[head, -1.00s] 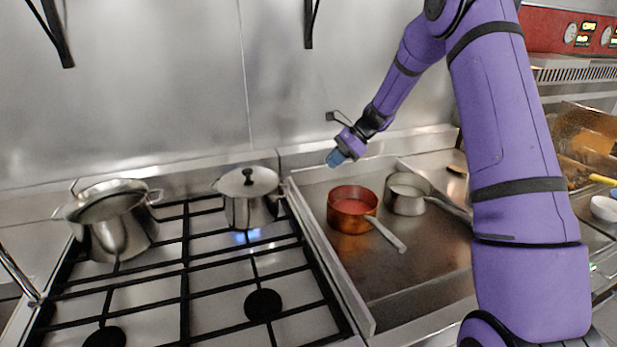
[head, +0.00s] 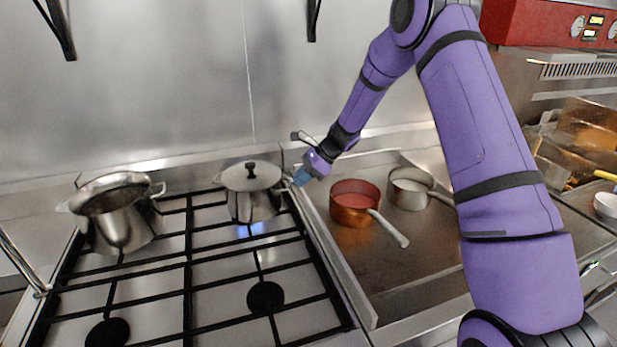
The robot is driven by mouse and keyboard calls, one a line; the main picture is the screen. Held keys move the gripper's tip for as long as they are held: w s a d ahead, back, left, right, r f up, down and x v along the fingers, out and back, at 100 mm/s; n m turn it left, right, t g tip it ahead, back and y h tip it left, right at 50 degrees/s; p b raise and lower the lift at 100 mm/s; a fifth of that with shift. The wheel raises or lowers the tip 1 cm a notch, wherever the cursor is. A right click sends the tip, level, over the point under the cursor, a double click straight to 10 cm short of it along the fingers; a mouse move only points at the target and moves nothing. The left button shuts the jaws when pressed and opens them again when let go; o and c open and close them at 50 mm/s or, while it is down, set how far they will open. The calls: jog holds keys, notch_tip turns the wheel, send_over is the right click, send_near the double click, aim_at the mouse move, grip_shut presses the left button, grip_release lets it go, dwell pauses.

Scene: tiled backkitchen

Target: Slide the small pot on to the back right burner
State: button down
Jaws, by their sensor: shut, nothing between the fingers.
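The small pot (head: 253,202) is silver, with a lid and black knob, and stands upright at the back right of the black-grated stove (head: 188,275). A blue flame (head: 250,229) shows below and just in front of the pot, so the pot looks set toward the back of the back right burner. My gripper (head: 300,178) is shut and empty, with blue tips pointing down and left. It is just right of the pot, by its right side handle. I cannot tell whether the tips touch that handle.
A larger open silver pot (head: 120,228) stands at the back left. A front right burner (head: 265,297) is bare. Right of the stove, beyond a raised metal edge (head: 340,270), a copper saucepan (head: 354,212) and a steel saucepan (head: 408,198) stand on a flat metal surface.

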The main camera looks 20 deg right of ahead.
jog(key=shift+a, duration=0.1)
jog(key=a, duration=0.3)
jog(key=shift+w+a, duration=0.2)
jog(key=shift+a, duration=0.2)
